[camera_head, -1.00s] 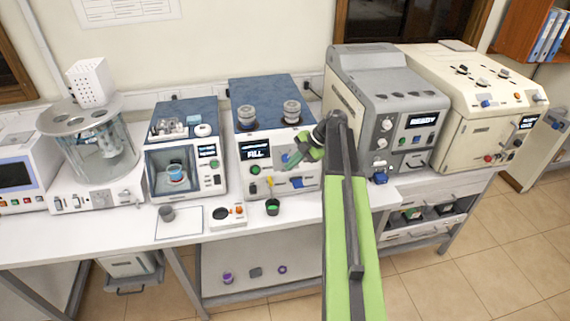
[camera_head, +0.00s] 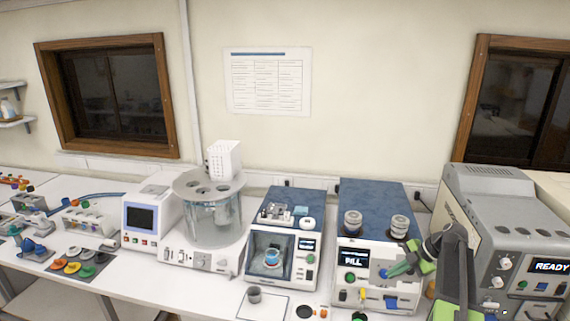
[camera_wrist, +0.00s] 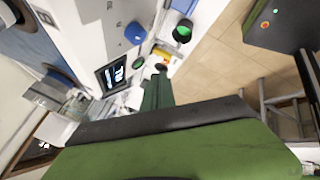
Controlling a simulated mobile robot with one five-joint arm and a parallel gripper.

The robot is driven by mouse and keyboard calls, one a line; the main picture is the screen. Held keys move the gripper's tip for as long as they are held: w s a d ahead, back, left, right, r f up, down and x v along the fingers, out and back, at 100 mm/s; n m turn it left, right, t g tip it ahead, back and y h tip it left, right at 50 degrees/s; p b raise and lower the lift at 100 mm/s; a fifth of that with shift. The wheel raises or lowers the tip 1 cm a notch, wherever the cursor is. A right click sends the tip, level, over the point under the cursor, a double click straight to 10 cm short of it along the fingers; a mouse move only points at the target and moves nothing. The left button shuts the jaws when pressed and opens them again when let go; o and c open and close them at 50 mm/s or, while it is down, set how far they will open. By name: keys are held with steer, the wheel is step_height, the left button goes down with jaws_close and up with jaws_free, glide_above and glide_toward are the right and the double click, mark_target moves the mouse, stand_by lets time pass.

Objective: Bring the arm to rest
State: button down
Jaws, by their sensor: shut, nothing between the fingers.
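My arm comes up from the lower right of the head view, green and dark grey. My gripper (camera_head: 393,271) reaches left from its dark wrist, in front of the blue-topped machine (camera_head: 375,215) whose screen seems to read FILL. The green fingers look closed together, with nothing held. In the wrist view my gripper (camera_wrist: 157,92) points towards the machine's front, near its dark screen (camera_wrist: 117,71) and blue part (camera_wrist: 136,33). Whether the fingers touch the machine cannot be told.
The grey machine with a READY screen (camera_head: 551,266) stands close at the right of my arm. A white machine with a blue-lit chamber (camera_head: 285,235), a glass bath (camera_head: 212,220) and a small screen unit (camera_head: 150,215) line the bench.

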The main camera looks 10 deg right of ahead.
steer(key=s+a+f+g+h+b, duration=0.15)
steer(key=a+f+b, duration=0.5)
steer(key=a, duration=0.75)
steer(key=s+a+f+g+b, duration=0.15)
steer(key=a+f+b, duration=0.25)
steer(key=a+f, duration=0.75)
steer(key=s+a+f+m+h+b, duration=0.3)
steer(key=s+a+m+b, duration=0.1)
steer(key=s+a+m, duration=0.35)
steer(key=d+m, duration=0.1)
steer(key=m, duration=0.3)
steer(key=d+m+h, duration=0.1)
steer(key=d+m, duration=0.1)
steer(key=m, duration=0.3)
steer(key=s+d+m+h, duration=0.1)
steer(key=d+m, duration=0.1)
steer(key=m, duration=0.3)
steer(key=shift+d+r+p, duration=0.15)
steer(key=shift+r+p, duration=0.15)
steer(key=shift+p, duration=0.1)
steer(key=shift+w, duration=0.15)
